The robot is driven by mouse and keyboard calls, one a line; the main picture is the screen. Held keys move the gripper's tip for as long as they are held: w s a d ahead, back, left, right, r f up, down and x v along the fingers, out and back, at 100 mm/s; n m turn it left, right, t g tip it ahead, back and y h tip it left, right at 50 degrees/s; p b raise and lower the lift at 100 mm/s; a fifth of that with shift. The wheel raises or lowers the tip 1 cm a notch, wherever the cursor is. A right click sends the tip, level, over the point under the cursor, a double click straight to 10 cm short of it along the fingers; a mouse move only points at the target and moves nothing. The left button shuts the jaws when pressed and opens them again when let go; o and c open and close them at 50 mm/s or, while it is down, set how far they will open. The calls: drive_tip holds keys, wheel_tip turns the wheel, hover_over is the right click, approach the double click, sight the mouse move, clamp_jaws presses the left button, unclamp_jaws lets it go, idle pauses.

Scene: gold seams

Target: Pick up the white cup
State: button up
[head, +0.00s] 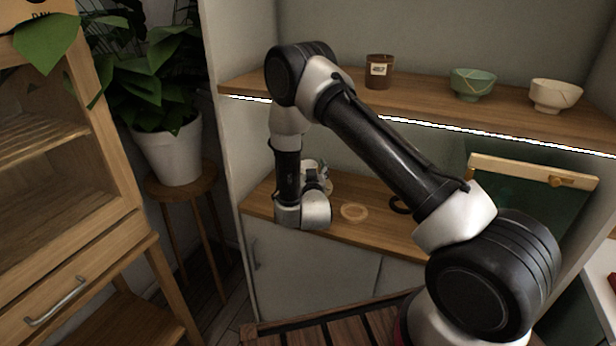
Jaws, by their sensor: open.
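A white cup (311,166) stands on the lower wooden shelf, mostly hidden behind my wrist and gripper. Only its upper part and a strip on its right side show. My gripper (319,183) is at the cup, pointing away from the camera into the shelf. It is open, as far as its dark parts show. The fingertips are largely hidden, and I cannot tell whether they touch the cup or stand around it.
A pale ring (354,212) lies on the lower shelf (376,232), right of my gripper. A dark ring (399,204) is partly behind my arm. The upper shelf holds a brown jar (379,72), green bowl (472,85) and cream bowl (555,95). A potted plant (168,153) stands left.

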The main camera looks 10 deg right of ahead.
drive_tip(key=shift+c, duration=0.2)
drive_tip(key=c, duration=1.2)
drive_tip(key=shift+o, duration=0.2)
wheel_tip(320, 180, up, 9)
drive_tip(key=s+d+r+m+h, duration=0.1)
drive_tip(key=s+d+r+h, duration=0.1)
drive_tip(key=s+d+r, duration=0.5)
drive_tip(key=shift+s+d+r+m+g, duration=0.2)
drive_tip(key=shift+s+d+m+g, duration=0.1)
drive_tip(key=shift+s+d, duration=0.3)
